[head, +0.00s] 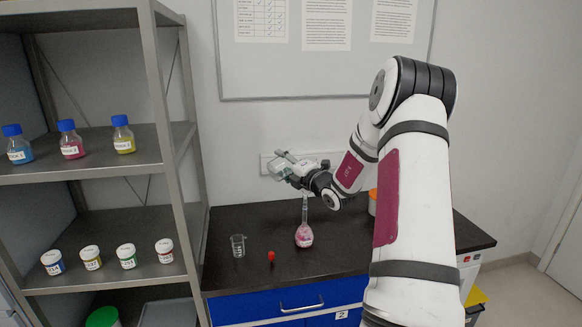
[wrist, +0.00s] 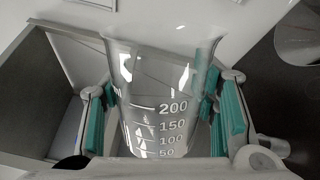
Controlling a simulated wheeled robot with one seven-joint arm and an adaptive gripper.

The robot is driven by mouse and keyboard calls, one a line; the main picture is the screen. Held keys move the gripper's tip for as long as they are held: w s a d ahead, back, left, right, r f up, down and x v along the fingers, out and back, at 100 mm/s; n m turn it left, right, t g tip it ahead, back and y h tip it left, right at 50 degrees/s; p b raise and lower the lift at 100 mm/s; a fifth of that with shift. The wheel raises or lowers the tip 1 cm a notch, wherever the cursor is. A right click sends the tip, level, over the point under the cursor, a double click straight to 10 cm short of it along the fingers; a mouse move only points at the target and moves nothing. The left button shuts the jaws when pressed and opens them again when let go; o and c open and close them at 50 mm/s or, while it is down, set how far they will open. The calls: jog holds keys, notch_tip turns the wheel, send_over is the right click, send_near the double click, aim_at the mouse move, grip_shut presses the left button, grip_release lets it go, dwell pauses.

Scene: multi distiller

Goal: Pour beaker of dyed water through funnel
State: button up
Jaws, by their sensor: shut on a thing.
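My gripper (head: 286,168) is raised above the bench at the far side. It is shut on a clear glass beaker (wrist: 160,85), whose walls lie between the teal finger pads in the wrist view. The beaker has white marks from 50 to 200, and I see no coloured liquid in it. A long-necked flask (head: 304,236) with pink contents stands upright on the bench, below and slightly right of my gripper. I cannot make out a funnel at the flask's mouth, which is close to my gripper and arm.
A small clear beaker (head: 238,246) and a small red object (head: 271,257) stand left of the flask on the dark bench (head: 340,255). A metal shelf (head: 160,165) with capped bottles and jars stands at the left. A whiteboard (head: 325,60) hangs behind.

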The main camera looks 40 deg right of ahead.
jog(key=shift+a+r, duration=0.6)
jog(key=shift+a, duration=0.1)
jog(key=shift+w, duration=0.1)
jog(key=f+n+b, duration=0.1)
jog(key=n, duration=0.1)
jog(key=shift+w+a+f+n+b, duration=0.2)
jog(key=shift+a+f+n+b, duration=0.1)
jog(key=shift+f+b, duration=0.1)
jog(key=shift+f+n, duration=0.1)
jog(key=shift+n, duration=0.2)
jog(key=shift+s, duration=0.2)
jog(key=f+n+b, duration=0.1)
jog(key=n+b, duration=0.2)
jog(key=shift+w+f, duration=0.2)
jog(key=shift+f, duration=0.2)
jog(key=shift+s+r+n, duration=0.1)
jog(key=shift+s+n, duration=0.1)
jog(key=shift+n, duration=0.2)
